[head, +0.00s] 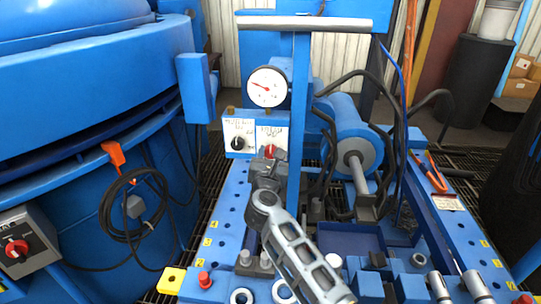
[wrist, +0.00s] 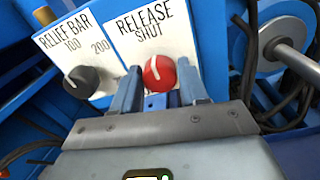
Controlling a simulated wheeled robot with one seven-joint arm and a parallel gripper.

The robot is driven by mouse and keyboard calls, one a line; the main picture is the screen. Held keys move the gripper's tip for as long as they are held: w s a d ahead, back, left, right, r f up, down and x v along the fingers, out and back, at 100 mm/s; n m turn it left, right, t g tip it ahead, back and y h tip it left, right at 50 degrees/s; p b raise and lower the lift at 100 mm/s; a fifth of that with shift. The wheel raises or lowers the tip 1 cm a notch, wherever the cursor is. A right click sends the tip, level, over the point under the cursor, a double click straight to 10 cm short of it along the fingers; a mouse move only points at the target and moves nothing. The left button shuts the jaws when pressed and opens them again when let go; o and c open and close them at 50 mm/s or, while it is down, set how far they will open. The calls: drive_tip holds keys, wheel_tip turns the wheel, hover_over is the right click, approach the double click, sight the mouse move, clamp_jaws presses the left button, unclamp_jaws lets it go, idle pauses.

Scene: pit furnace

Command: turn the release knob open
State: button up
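The red release knob (wrist: 158,73) is on a white plate marked RELEASE and SHUT. A pale mark on the knob points up, roughly toward SHUT. In the head view the knob (head: 271,149) shows just above my gripper (head: 268,166). In the wrist view my gripper (wrist: 160,82) is open, with one finger on each side of the knob's lower part. Gaps show between the knob and both fingers. I cannot tell how deep the knob sits between the fingertips.
A black relief knob (wrist: 81,80) on its own white plate is left of the release knob. A blue upright post (head: 299,120) stands close to the right of my gripper. A round gauge (head: 267,87) is above. Black hoses (head: 327,150) hang at right.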

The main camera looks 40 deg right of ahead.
drive_tip(key=c, duration=0.6)
